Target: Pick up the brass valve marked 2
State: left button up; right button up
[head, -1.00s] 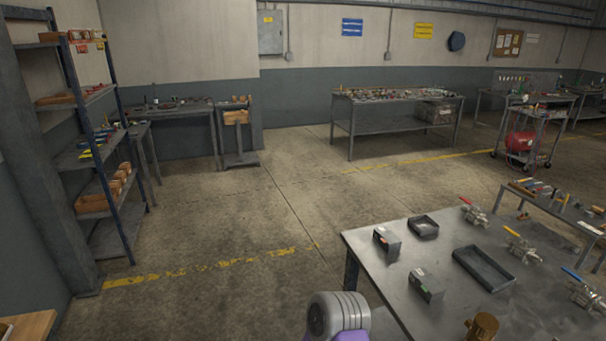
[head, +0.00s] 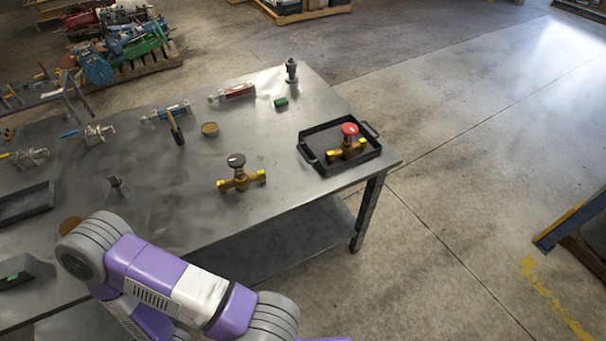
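A brass valve with a black handwheel (head: 240,181) lies on the bare steel table top near its front edge. A second brass valve with a red handwheel (head: 348,146) sits in a black tray with handles (head: 322,167) at the table's right end. No number can be read on either valve at this size. A purple and grey arm of mine crosses the lower left, in front of the table. No fingers of either gripper show.
The steel table (head: 205,230) also holds a small brown disc (head: 210,129), a dark upright tool (head: 176,130), a green block (head: 281,103), and ball valves with coloured levers (head: 90,134) at the left. Open floor (head: 450,190) lies right of the table.

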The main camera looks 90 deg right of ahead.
aim_at(241, 181)
jog(key=z, duration=2.15)
